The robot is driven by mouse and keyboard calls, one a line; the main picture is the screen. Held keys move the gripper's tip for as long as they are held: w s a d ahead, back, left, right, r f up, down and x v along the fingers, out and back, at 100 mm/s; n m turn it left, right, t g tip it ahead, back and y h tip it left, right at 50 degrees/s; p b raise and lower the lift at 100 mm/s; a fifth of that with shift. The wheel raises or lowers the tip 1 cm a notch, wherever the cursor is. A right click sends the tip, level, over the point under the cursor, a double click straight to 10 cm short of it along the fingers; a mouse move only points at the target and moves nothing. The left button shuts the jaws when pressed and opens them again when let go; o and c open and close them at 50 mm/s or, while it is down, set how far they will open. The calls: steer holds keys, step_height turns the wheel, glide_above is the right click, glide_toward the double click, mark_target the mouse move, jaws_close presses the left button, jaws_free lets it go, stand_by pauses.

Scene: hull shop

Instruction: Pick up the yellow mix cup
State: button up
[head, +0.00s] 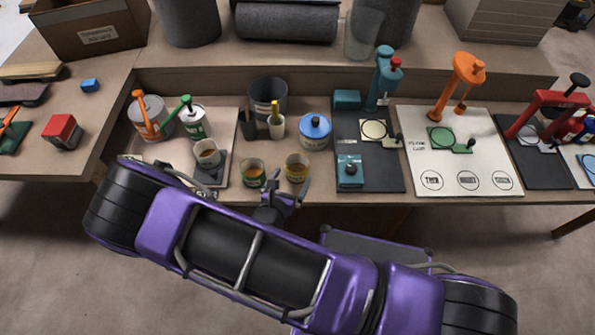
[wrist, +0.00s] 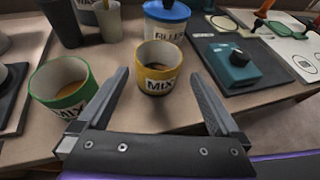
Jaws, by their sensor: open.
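The yellow mix cup (head: 296,168) stands upright near the front edge of the bench in the head view. In the wrist view the yellow mix cup (wrist: 155,68) sits ahead of and between my open fingers, with its MIX label facing me and brown contents inside. My gripper (wrist: 162,92) is open and empty, and it also shows in the head view (head: 290,188) just in front of the cup. A green mix cup (wrist: 62,90) stands to the left, close to my left finger; it also shows in the head view (head: 254,173).
A blue-lidded filler tub (head: 315,132) stands behind and right of the yellow cup. A dark bin (head: 267,95) and a cup with a yellow-handled tool (head: 277,124) are behind.

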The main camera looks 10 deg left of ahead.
mark_target(301, 162)
steer(key=x, duration=0.5)
steer(key=w+f, duration=0.1)
steer(key=w, duration=0.1)
steer(key=w+f+b, duration=0.1)
steer(key=w+f, duration=0.1)
steer(key=shift+f, duration=0.1)
steer(key=shift+w, duration=0.2)
steer(key=shift+c, duration=0.3)
steer(key=c, duration=1.1)
step_height(301, 162, up, 10)
steer(key=p, duration=0.1)
steer(key=shift+p, duration=0.35)
